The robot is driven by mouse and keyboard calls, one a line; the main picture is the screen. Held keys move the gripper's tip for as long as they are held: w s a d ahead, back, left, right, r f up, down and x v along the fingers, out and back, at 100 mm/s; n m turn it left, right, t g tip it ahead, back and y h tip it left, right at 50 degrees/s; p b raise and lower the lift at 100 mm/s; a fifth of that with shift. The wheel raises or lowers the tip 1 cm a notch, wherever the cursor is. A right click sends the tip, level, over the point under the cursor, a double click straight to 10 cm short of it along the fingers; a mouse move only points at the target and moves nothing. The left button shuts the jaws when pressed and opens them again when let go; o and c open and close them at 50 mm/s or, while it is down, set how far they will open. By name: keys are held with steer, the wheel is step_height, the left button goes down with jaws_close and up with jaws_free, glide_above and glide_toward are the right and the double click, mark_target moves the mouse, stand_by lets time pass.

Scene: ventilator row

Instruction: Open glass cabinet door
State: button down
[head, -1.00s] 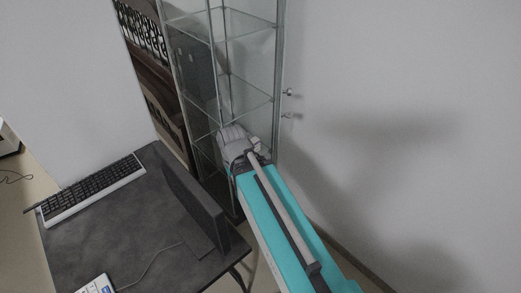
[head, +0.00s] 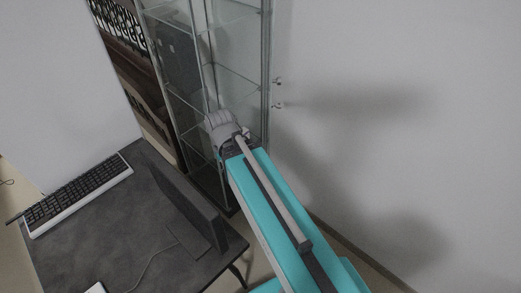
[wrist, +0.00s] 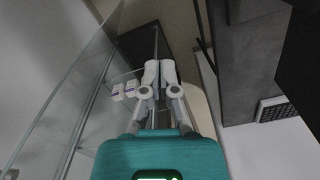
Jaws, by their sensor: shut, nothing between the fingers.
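The glass cabinet (head: 232,72) stands against the wall at the top middle of the head view, tall, with clear panes and glass shelves. Its glass also fills the left of the wrist view (wrist: 62,95), with pane edges running diagonally. My gripper (wrist: 159,66) is shut and empty in the wrist view, its fingertips side by side to the right of the glass. I cannot tell whether they touch any pane. In the head view my arm's end is in front of the cabinet and the fingertips are hidden.
A dark desk (head: 95,235) stands at the lower left with a keyboard (head: 80,193) and a monitor (head: 188,207) seen from above. Small white boxes (wrist: 125,90) show near the glass in the wrist view. Bare wall lies right of the cabinet.

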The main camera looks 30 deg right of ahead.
steer(key=w+d+f+n+g+h+b, duration=0.1)
steer(key=w+d+f+n+h+b, duration=0.1)
steer(key=w+d+f+n+b, duration=0.1)
steer(key=w+d+f+n+g+h+b, duration=0.1)
steer(key=w+d+f+n+h+b, duration=0.2)
steer(key=w+b, duration=0.4)
steer(key=w+d+f+n+g+h+b, duration=0.1)
steer(key=w+d+f+n+h+b, duration=0.2)
steer(key=w, duration=0.6)
steer(key=d+f+n+b, duration=0.1)
steer(key=n+b, duration=0.1)
steer(key=n, duration=0.1)
steer(key=shift+w+d+f+n+g+b, duration=0.2)
steer(key=shift+d+n+g+b, duration=0.1)
steer(key=shift+n+g, duration=0.1)
steer(key=s+d+r+b+x, duration=0.1)
steer(key=r+b+x, duration=0.1)
steer(key=b+x, duration=0.5)
steer(key=shift+d+x, duration=0.2)
steer(key=shift+x, duration=2.95)
steer(key=shift+w+r, duration=0.15)
steer(key=shift+w, duration=0.05)
